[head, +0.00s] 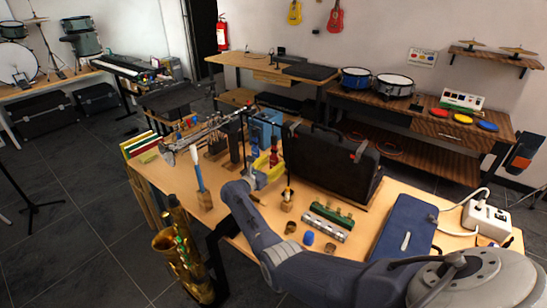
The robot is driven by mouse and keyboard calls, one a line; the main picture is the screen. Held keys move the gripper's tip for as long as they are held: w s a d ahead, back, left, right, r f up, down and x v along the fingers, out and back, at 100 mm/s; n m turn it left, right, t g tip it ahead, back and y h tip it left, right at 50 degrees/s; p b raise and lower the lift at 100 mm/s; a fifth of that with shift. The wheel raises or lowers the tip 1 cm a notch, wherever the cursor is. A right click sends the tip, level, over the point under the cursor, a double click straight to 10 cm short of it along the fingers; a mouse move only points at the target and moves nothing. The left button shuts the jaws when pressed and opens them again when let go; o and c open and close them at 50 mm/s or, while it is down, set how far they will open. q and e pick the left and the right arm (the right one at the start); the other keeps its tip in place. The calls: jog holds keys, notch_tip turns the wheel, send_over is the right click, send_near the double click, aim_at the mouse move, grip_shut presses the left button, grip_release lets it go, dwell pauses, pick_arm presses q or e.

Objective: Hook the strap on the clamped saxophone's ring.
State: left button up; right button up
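A silvery, long-bodied instrument (208,132) is held above the left part of the wooden bench; it looks like the clamped saxophone. Its ring is too small to make out. A brass saxophone (180,255) stands upright in front of the bench's left end. I cannot clearly pick out the strap. My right arm reaches in from the lower right across the bench. My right gripper (254,190) is over the bench's left half, near and below the silvery instrument and apart from it. Its fingers are small and partly hidden, so their opening cannot be told. My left gripper is not in view.
A black case (330,160) stands open or upright behind my arm. A blue case (406,228) and a white device (487,220) are on the right. A wooden block with a blue-handled tool (199,175) stands near the front left edge. Small parts lie mid-bench.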

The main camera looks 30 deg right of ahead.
jog(key=c, duration=0.9)
jog(key=shift+r, duration=0.35)
jog(key=shift+r, duration=1)
jog(key=v, duration=0.7)
dwell(0.5)
dwell(0.4)
